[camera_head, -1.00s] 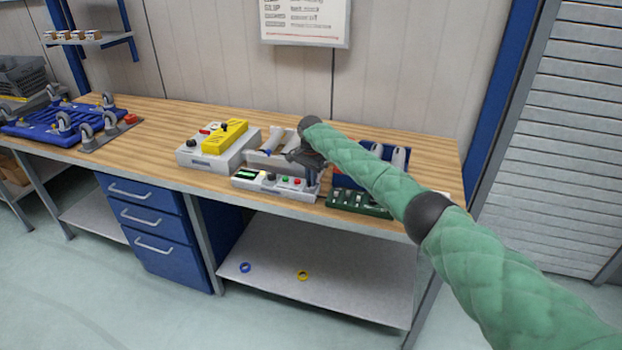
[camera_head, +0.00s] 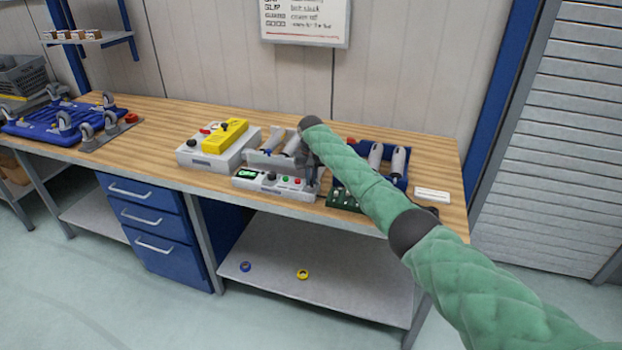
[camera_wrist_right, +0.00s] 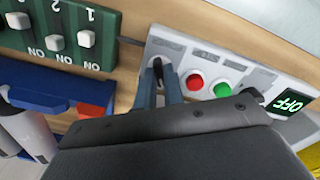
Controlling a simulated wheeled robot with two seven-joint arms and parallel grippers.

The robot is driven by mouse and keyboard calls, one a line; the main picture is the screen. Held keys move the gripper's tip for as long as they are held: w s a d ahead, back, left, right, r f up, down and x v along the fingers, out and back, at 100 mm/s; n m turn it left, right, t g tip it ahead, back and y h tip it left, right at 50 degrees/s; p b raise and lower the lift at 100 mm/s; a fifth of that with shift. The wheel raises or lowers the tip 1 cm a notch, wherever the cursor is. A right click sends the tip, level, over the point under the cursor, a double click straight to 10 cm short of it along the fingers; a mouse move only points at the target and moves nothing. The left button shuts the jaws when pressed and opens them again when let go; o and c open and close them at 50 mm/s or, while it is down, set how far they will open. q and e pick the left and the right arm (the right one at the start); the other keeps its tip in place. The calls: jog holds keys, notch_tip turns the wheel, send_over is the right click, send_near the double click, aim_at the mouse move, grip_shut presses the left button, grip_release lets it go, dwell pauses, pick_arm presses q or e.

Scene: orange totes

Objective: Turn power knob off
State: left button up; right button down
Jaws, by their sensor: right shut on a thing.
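The grey-white control panel (camera_head: 276,190) sits at the front edge of the bench, with a display (camera_head: 246,174), a black knob (camera_head: 270,177), a green button (camera_head: 284,179) and a red button (camera_head: 297,182). In the right wrist view the display (camera_wrist_right: 289,103) reads OFF in green on dark. My right gripper (camera_wrist_right: 160,84) is shut around the power knob (camera_wrist_right: 157,64) at the panel end beyond the red button (camera_wrist_right: 195,82). The fingers partly hide this knob. In the head view my right gripper (camera_head: 311,176) covers that end. My left gripper is not in view.
A green switch board (camera_head: 342,199) stands right beside the panel, with a blue holder (camera_head: 398,182) behind it. A grey box with a yellow part (camera_head: 222,138) is at the left. A white label plate (camera_head: 432,194) lies on bare bench at the right.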

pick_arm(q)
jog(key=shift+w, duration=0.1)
pick_arm(e)
jog(key=shift+n, duration=1.5)
jog(key=c, duration=1.5)
grip_release()
jog(key=shift+r, duration=0.1)
jog(key=shift+r, duration=0.25)
pick_arm(q)
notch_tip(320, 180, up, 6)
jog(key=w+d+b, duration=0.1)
jog(key=b, duration=0.1)
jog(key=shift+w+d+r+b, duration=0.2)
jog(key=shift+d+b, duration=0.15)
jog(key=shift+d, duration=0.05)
pick_arm(e)
jog(key=shift+r, duration=3.5)
jog(key=shift+f, duration=0.1)
